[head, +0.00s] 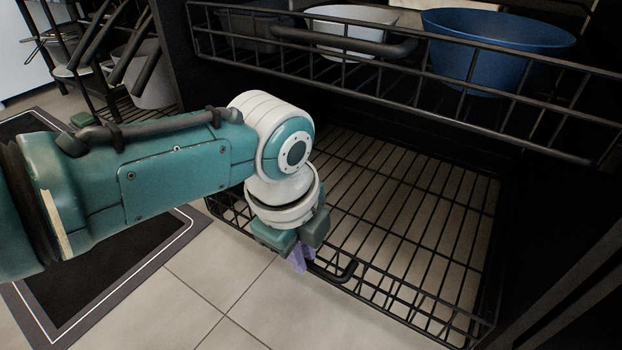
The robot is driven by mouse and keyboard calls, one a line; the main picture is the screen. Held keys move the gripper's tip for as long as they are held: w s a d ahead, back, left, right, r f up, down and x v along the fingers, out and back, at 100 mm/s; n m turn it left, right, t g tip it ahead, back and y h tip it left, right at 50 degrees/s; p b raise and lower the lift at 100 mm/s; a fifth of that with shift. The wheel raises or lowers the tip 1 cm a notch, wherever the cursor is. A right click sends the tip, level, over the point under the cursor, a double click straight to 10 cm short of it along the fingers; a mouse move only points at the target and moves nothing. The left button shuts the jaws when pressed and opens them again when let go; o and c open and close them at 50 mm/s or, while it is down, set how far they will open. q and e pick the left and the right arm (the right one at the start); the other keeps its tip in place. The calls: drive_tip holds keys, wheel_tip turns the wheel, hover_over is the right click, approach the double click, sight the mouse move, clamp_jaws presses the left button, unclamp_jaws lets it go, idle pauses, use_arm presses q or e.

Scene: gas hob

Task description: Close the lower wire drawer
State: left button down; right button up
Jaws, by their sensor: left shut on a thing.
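The lower wire drawer (415,205) is a black wire basket, empty, low over the tiled floor and standing out from the dark cabinet. Its front rail carries a black bar handle (347,273). My left gripper (301,260) points down at the left part of this handle, with its purple fingertips shut on it. The wrist and fingers hide the handle's left end and part of the drawer front. My right gripper is not in view.
An upper wire drawer (400,90) hangs above, holding a blue bowl (495,35) and a white bowl (350,22). A dark mat (95,270) lies on the floor at left. A black rack (105,75) stands behind it. Floor in front is clear.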

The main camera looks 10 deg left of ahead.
use_arm(q)
drive_tip(key=shift+w+d+b, duration=0.2)
drive_tip(key=shift+w, duration=0.25)
drive_tip(key=shift+w+d+b, duration=0.2)
drive_tip(key=shift+w, duration=0.25)
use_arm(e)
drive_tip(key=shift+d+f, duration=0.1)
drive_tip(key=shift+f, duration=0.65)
use_arm(q)
drive_tip(key=c, duration=0.9)
unclamp_jaws()
drive_tip(key=shift+r, duration=0.1)
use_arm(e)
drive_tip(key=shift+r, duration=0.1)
use_arm(q)
drive_tip(key=shift+s+a+r+p, duration=0.15)
drive_tip(key=shift+s+r+p, duration=0.2)
drive_tip(key=shift+r+p, duration=1.35)
drive_tip(key=shift+s+a+r+p, duration=0.1)
drive_tip(key=shift+s+r+p, duration=0.2)
drive_tip(key=shift+r+p, duration=1.45)
drive_tip(key=shift+s+a+r+p, duration=0.15)
drive_tip(key=shift+s+r+p, duration=0.2)
drive_tip(key=shift+r+p, duration=1.35)
use_arm(e)
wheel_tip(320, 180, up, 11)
drive_tip(key=shift+p, duration=0.3)
